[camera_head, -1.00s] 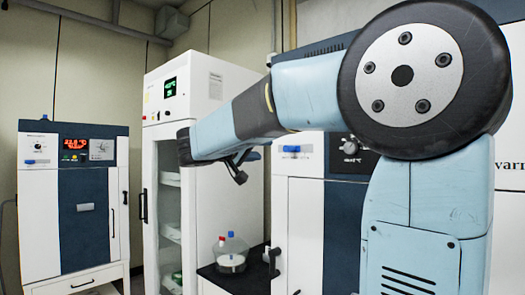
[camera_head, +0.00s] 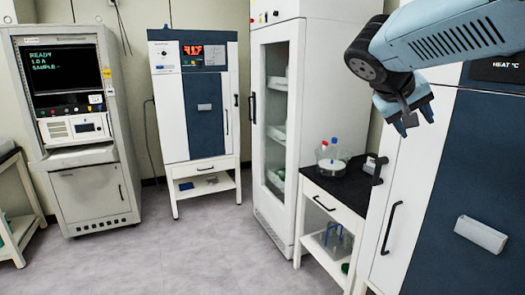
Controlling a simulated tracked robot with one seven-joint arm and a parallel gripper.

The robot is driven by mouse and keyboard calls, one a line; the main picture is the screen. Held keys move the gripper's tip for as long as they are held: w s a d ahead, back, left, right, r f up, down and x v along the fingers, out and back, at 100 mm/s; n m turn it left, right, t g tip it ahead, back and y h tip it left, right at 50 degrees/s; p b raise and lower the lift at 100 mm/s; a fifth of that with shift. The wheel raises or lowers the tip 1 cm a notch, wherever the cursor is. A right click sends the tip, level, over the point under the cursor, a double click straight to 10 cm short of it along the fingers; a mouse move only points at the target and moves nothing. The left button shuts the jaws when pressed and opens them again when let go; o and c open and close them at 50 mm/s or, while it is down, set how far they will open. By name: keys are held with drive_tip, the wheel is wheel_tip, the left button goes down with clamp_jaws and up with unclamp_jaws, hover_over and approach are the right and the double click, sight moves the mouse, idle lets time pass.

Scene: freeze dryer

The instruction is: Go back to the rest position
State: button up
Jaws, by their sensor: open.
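My arm comes in from the upper right in the head view, light blue with dark joints. My gripper (camera_head: 414,119) hangs below its wrist, with its two fingers apart and pointing down. I see nothing between the fingers. It is in front of the large white and dark blue cabinet (camera_head: 445,190) at the right, to the right of the flasks in the picture. I cannot tell its distance to the cabinet.
Flasks with red and blue caps (camera_head: 331,158) stand on a black-topped bench (camera_head: 335,188). Left of it are a tall white glass-door cabinet (camera_head: 275,120), a smaller oven (camera_head: 195,100) on a stand, and a grey console (camera_head: 75,120) with a screen. The grey floor (camera_head: 170,250) is clear in front.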

drive_tip(key=s+a+f+n+y, duration=0.1)
drive_tip(key=s+a+f+y, duration=0.7)
drive_tip(key=s+f, duration=0.4)
drive_tip(key=shift+a+f+t+y, duration=0.2)
drive_tip(key=shift+a+t+y, duration=0.1)
drive_tip(key=shift+a+t, duration=0.1)
drive_tip(key=shift+s, duration=0.1)
drive_tip(key=shift+c, duration=0.8)
